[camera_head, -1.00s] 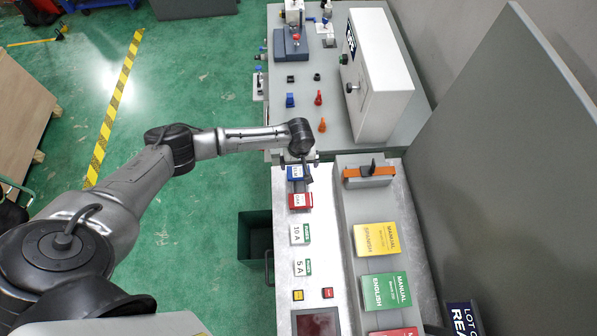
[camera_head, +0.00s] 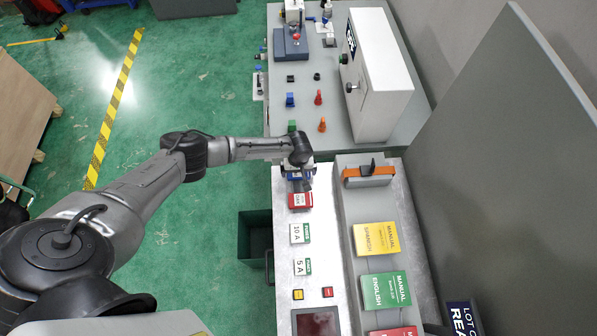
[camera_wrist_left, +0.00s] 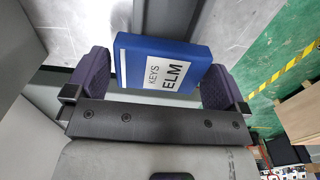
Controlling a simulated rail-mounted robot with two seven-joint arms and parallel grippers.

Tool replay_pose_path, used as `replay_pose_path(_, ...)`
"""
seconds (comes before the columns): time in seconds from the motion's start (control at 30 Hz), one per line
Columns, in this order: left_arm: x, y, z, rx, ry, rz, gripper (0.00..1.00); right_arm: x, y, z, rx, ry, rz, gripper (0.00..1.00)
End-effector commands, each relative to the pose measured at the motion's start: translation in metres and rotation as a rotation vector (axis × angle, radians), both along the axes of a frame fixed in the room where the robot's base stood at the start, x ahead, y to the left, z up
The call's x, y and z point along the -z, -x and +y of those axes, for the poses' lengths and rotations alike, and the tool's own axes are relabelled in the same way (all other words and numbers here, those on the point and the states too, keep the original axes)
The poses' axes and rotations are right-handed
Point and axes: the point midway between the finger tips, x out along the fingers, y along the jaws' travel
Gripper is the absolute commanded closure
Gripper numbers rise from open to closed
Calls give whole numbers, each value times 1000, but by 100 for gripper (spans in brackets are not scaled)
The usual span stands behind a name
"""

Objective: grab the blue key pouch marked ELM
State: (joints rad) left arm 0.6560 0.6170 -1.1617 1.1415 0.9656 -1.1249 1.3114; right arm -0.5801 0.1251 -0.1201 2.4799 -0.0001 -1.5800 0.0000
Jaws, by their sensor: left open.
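The blue key pouch (camera_wrist_left: 165,62) carries a white label reading KEYS ELM. In the left wrist view it lies between the two dark fingers of my left gripper (camera_wrist_left: 155,80), which is open, with a finger on each side. I cannot tell whether a finger touches it. In the head view my left gripper (camera_head: 300,172) is over the pouch at the upper end of the light bench top, hiding most of it. A red pouch (camera_head: 300,200) lies just below it in the picture. My right gripper is not in view.
Cards marked 10 A (camera_head: 300,233) and 5 A (camera_head: 302,267) lie further down the bench (camera_head: 330,225). Yellow (camera_head: 376,239) and green (camera_head: 386,290) manuals lie on the raised shelf to the right. A dark green bin (camera_head: 254,237) stands left of the bench. An orange-handled device (camera_head: 369,174) is to the right.

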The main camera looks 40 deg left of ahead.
Motion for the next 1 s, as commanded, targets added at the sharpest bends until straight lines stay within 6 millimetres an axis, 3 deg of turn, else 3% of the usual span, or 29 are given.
replay_pose_path(0.4,0,0,0,0,0,0,34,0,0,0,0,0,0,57)
replay_pose_path(0.67,-4,0,0,0,0,0,34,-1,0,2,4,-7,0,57)
replay_pose_path(1.0,-56,0,1,1,0,-3,34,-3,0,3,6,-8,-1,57)
